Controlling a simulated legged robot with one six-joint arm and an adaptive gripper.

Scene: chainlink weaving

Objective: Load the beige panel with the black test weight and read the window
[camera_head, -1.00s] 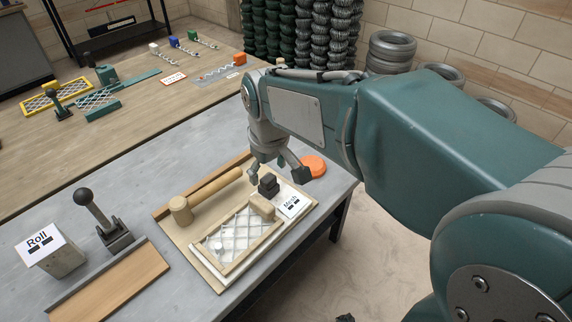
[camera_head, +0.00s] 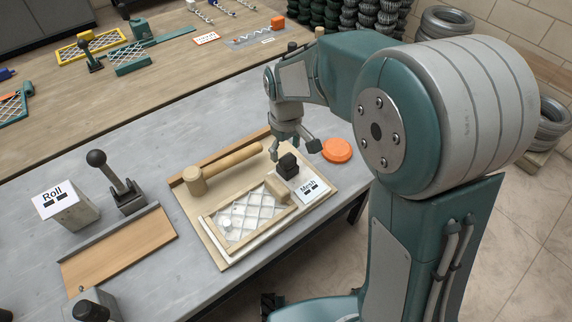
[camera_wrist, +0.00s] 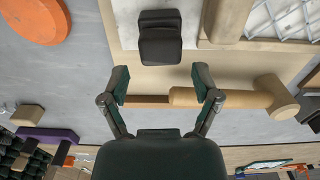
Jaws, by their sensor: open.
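The black test weight (camera_head: 288,167), a dark stepped block, stands on the board next to the Mesh card. It also shows in the wrist view (camera_wrist: 160,38), just beyond my fingertips and between their lines. My gripper (camera_head: 294,150) is open and empty, close above and behind the weight; both fingers show in the wrist view (camera_wrist: 161,80). The beige panel (camera_head: 232,248), a light frame around wire mesh, lies on the wooden board in front of the weight. A beige block (camera_head: 278,190) sits at its right end. The white Mesh card (camera_head: 311,189) has two small dark windows; no reading is legible.
A wooden mallet (camera_head: 222,163) lies behind the panel. An orange disc (camera_head: 337,150) lies right of my gripper. A lever tool (camera_head: 122,187), a Roll box (camera_head: 67,207) and a wooden plate (camera_head: 118,250) stand left. The grey table (camera_head: 190,118) is clear behind the mallet.

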